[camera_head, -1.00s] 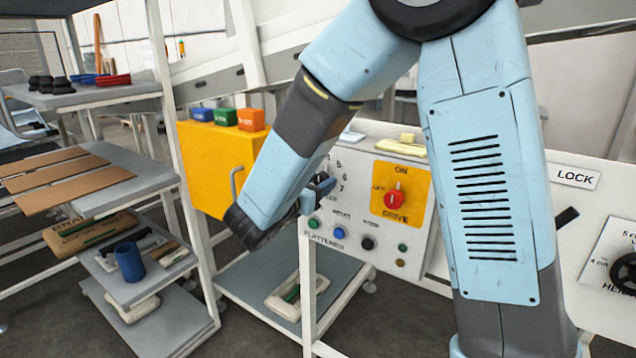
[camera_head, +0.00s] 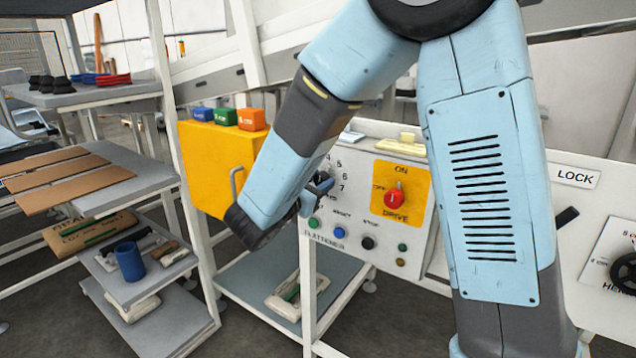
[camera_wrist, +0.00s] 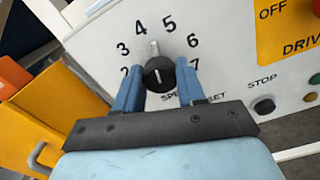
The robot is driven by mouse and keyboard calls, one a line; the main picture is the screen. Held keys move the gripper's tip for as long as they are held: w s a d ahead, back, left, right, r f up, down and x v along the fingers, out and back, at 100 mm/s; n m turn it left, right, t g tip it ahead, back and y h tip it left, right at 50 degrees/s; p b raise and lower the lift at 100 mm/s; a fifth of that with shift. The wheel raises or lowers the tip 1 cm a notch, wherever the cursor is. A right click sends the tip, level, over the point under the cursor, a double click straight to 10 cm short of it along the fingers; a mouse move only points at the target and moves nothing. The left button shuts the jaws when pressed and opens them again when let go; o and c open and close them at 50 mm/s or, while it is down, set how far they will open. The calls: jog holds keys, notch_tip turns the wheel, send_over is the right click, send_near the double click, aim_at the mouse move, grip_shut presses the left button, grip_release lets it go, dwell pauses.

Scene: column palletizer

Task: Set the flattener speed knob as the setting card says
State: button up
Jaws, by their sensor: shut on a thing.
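The black speed knob (camera_wrist: 159,74) is on the white flattener panel (camera_head: 350,180), inside a dial of printed numbers. In the wrist view its pale pointer stands between 4 and 5. My gripper (camera_wrist: 158,80) is shut on the knob, with one blue finger on each side. In the head view my gripper (camera_head: 319,190) is at the panel's left part, and my arm and fingers hide the knob and part of the dial. I cannot make out a readable setting card in either view.
Right of the dial is a red drive switch (camera_head: 396,199) on a yellow plate. Below are a blue reset button (camera_head: 339,232) and a black stop button (camera_head: 368,243). A yellow cabinet (camera_head: 210,165) with colored blocks on top stands left. Shelves (camera_head: 150,180) stand farther left.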

jog(key=m, duration=0.5)
jog(key=shift+f, duration=0.1)
jog(key=shift+d, duration=0.1)
dwell(0.4)
jog(key=o, duration=1.1)
jog(key=shift+c, duration=0.2)
jog(key=shift+s, duration=0.1)
jog(key=v, duration=1.3)
jog(key=shift+s+a, duration=0.25)
jog(key=shift+a, duration=0.05)
jog(key=shift+f, duration=0.1)
